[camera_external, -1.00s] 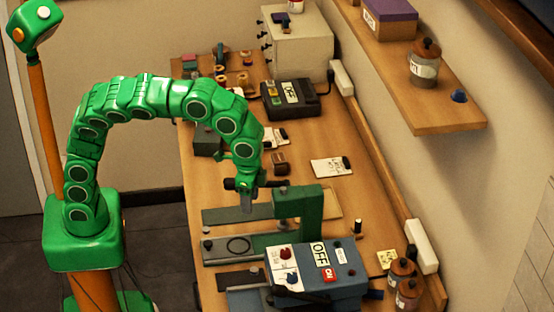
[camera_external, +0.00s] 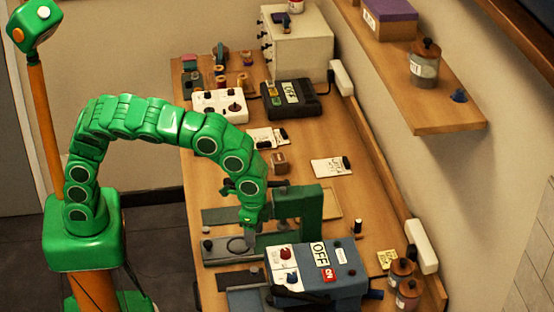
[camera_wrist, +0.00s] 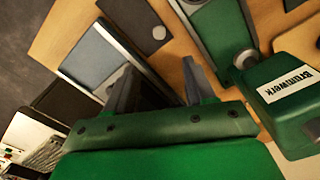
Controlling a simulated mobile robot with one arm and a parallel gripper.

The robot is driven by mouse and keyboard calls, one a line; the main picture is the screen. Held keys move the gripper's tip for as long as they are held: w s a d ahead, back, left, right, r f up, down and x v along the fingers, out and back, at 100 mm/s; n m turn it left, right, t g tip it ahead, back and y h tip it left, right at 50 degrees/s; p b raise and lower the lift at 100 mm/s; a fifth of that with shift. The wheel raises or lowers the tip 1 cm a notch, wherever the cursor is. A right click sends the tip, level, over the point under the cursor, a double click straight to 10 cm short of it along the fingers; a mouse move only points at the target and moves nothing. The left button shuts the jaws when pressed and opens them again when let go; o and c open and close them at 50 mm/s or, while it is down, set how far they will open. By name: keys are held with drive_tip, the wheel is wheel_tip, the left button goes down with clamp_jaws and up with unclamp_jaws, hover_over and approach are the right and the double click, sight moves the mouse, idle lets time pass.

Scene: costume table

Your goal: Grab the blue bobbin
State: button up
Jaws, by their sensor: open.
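I cannot make out a blue bobbin for certain. Several small spools (camera_external: 220,78) stand at the far left end of the table, too small to tell their colours well. A small blue object (camera_external: 458,96) sits on the wall shelf, far from my gripper. My gripper (camera_external: 250,232) is low over the green sewing machine's (camera_external: 306,215) flat grey bed. In the wrist view my gripper (camera_wrist: 160,88) has its two grey fingers apart, with no bobbin visible between them. The area below the fingertips is dark and partly hidden by the gripper body.
A blue machine (camera_external: 345,262) with OFF and ON labels stands in front of the green one. A white control box (camera_external: 219,104), a black box (camera_external: 290,99) and paper cards (camera_external: 330,167) lie farther back. Jars (camera_external: 402,272) stand at the right edge. The middle of the table has free room.

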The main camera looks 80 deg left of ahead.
hover_over(254, 270)
drive_tip(key=f, duration=0.7)
drive_tip(key=shift+w+a+f, duration=0.1)
drive_tip(key=shift+w+a, duration=0.1)
drive_tip(key=shift+s+a+f, duration=0.1)
drive_tip(key=shift+s+f, duration=0.1)
drive_tip(key=shift+f, duration=1.45)
drive_tip(key=shift+s+a+f, duration=0.1)
drive_tip(key=shift+s+f, duration=0.05)
drive_tip(key=shift+f, duration=1.5)
clamp_jaws()
drive_tip(key=shift+r, duration=0.1)
